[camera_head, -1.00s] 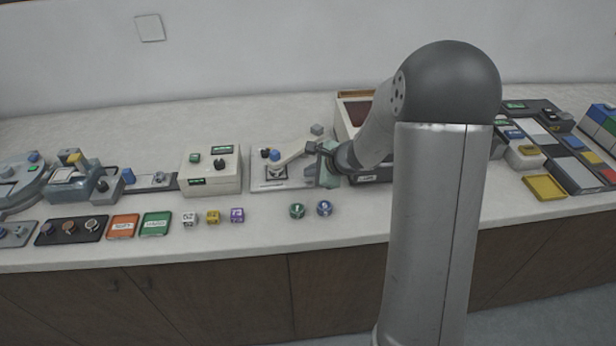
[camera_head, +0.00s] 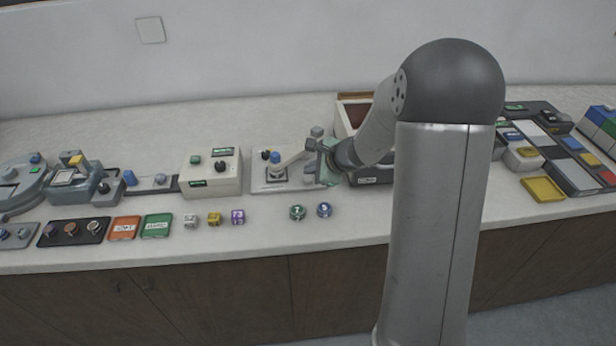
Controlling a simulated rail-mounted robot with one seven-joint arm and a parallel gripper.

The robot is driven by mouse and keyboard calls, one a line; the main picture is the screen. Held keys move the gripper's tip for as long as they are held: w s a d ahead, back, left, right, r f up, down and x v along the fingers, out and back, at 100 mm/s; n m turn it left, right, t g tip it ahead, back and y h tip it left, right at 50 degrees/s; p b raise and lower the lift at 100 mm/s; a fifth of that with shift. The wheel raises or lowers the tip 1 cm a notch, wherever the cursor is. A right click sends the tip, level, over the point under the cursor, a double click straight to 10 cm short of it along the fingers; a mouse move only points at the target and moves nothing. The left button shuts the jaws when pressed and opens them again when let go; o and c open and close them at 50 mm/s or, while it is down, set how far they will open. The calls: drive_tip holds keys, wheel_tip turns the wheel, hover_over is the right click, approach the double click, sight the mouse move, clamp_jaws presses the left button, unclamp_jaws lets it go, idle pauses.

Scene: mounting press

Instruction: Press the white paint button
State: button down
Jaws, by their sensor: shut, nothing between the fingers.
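No button marked as white paint can be made out at this size. A panel of coloured tiles (camera_head: 571,172) at the far right has white, grey, blue, red and yellow pads. A white tile (camera_head: 529,134) lies in a dark frame beside it. My gripper (camera_head: 311,168) is shut and empty, far left of those tiles. It is over the right side of a pale plate (camera_head: 262,185) with a small lever device (camera_head: 279,170) and a blue knob. My arm hides part of the counter between the gripper and the tiles.
Two round pieces (camera_head: 297,212) and several small cubes (camera_head: 214,218) lie near the front edge. A yellow tray (camera_head: 543,189) lies at the right. The front middle counter is mostly clear.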

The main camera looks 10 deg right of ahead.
sight(312, 180)
drive_tip(key=shift+r, duration=0.1)
wheel_tip(312, 180, up, 5)
drive_tip(key=p, duration=0.3)
drive_tip(key=shift+p, duration=0.4)
idle(0.5)
drive_tip(key=s+a+r+n+g, duration=0.2)
drive_tip(key=s+a+r+n, duration=0.3)
drive_tip(key=s, duration=0.3)
drive_tip(key=s+d+n+g+h, duration=0.2)
drive_tip(key=s+n, duration=0.5)
drive_tip(key=s, duration=0.5)
drive_tip(key=s+d+n+g+h, duration=0.2)
drive_tip(key=s+n, duration=0.6)
drive_tip(key=s, duration=0.5)
drive_tip(key=shift+r+g+h, duration=0.25)
drive_tip(key=shift+g+h, duration=0.15)
drive_tip(key=shift+h, duration=0.3)
